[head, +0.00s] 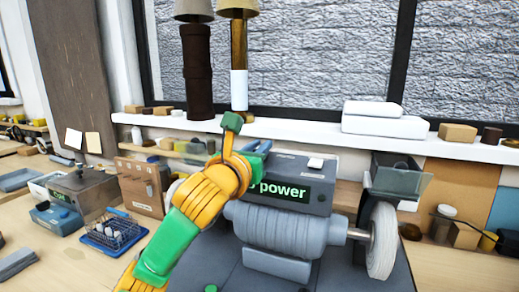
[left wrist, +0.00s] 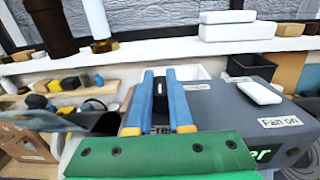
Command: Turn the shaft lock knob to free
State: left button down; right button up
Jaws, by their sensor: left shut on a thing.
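A grey bench machine (head: 290,228) stands on the bench with a pale wheel (head: 382,240) on the right end of its shaft. Its control box (head: 318,168) shows a green display ending in "power". My left gripper (head: 258,147) reaches over the left end of this box. In the left wrist view its two blue fingers (left wrist: 165,100) are shut on a narrow black piece (left wrist: 160,88), which looks like the shaft lock knob. The fingers hide most of it, and I cannot read its setting. In the head view the knob is hidden. My right gripper is not in view.
A white switch (left wrist: 259,91) and a "Fan on" label lie on the box top. A clear shield (head: 398,182) stands above the wheel. A wire basket (head: 115,232) and a small grey unit (head: 85,190) stand left. White boxes (head: 385,118) sit on the sill behind.

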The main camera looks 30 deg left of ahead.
pick_arm(q)
jog(key=shift+f, duration=0.1)
jog(key=c, duration=0.8)
grip_release()
jog(key=b+v, duration=0.2)
jog(key=v, duration=0.5)
jog(key=shift+b, duration=0.3)
